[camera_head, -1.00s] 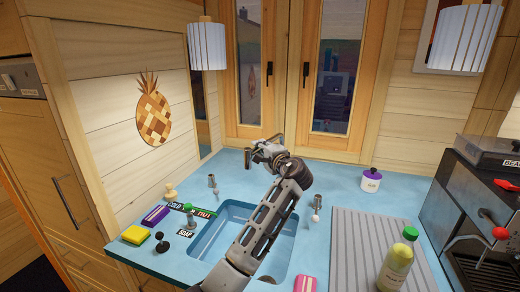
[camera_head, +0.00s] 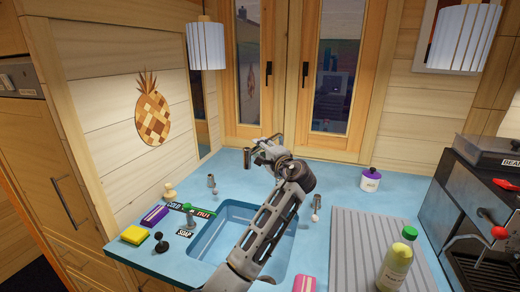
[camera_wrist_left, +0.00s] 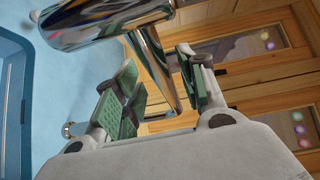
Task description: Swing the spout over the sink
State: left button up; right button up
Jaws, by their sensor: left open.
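The chrome spout shows large in the left wrist view (camera_wrist_left: 100,18), its thick tube crossing the top left. A slimmer chrome stem (camera_wrist_left: 152,65) runs down from it between my left gripper's green-padded fingers (camera_wrist_left: 160,95). The fingers are apart, one on each side of the stem; I cannot tell whether either touches it. In the head view my left gripper (camera_head: 262,152) is above the counter behind the sink (camera_head: 210,240), and my arm crosses over the basin. The spout is mostly hidden there by my gripper and arm. My right gripper is out of view.
Hot and cold labels, small taps, a yellow sponge (camera_head: 135,235) and a black knob (camera_head: 160,242) lie left of the sink. A ribbed drainer (camera_head: 350,235) with a bottle (camera_head: 395,265) is to the right. A purple-lidded jar (camera_head: 371,180) stands behind it. Windows are behind.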

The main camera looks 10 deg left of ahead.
pick_arm(q)
jog(key=v, duration=1)
jog(key=shift+s+d, duration=0.15)
jog(key=shift+f, duration=0.1)
